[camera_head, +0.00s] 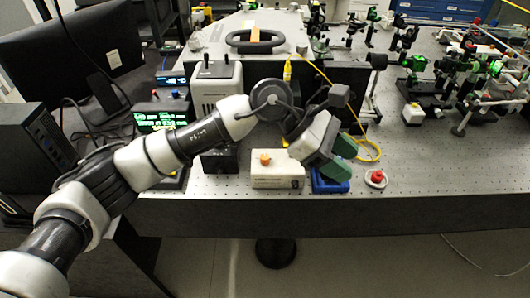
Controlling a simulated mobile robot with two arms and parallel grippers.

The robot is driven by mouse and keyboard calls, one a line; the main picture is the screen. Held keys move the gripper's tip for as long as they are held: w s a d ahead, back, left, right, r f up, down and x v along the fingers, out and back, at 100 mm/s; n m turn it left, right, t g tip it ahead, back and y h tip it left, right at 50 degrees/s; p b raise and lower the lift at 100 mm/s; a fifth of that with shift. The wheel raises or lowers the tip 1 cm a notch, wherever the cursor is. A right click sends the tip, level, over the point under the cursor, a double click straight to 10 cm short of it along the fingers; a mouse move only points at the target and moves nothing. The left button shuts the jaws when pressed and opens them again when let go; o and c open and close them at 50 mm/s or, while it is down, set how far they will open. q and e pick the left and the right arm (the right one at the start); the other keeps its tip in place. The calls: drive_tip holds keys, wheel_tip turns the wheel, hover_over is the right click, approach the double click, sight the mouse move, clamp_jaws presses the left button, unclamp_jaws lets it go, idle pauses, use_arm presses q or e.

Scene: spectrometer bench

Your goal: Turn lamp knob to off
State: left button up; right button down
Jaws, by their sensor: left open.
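My left gripper (342,158) reaches over the front of the bench from the left, its green-tipped fingers apart and empty. It hangs over a blue box (322,184) and hides most of its top; I cannot tell whether it touches the box. Just left of it is a white box (277,182) with an orange knob (265,159) on top. The lettering on its front is too small to read, so I cannot tell whether this is the lamp knob. The knob's setting is also unclear. My right gripper is out of view.
A red button (377,176) on a white round base sits right of the blue box. A yellow cable (372,150) loops behind. Green-lit displays (160,117) and a monitor (75,60) stand left. Optics mounts (430,85) crowd the back right. The bench's front right is clear.

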use_arm(q)
drive_tip(key=w+a+m+t+y, duration=0.2)
drive_tip(key=w+a+t+y, duration=0.1)
drive_tip(key=w+a+y, duration=0.35)
drive_tip(key=r+t+y, duration=0.1)
drive_tip(key=t+y, duration=0.1)
drive_tip(key=y, duration=0.2)
hover_over(265, 156)
wheel_tip(265, 156, down, 10)
drive_tip(key=shift+s+f+p, duration=0.1)
drive_tip(key=shift+p, duration=1)
clamp_jaws()
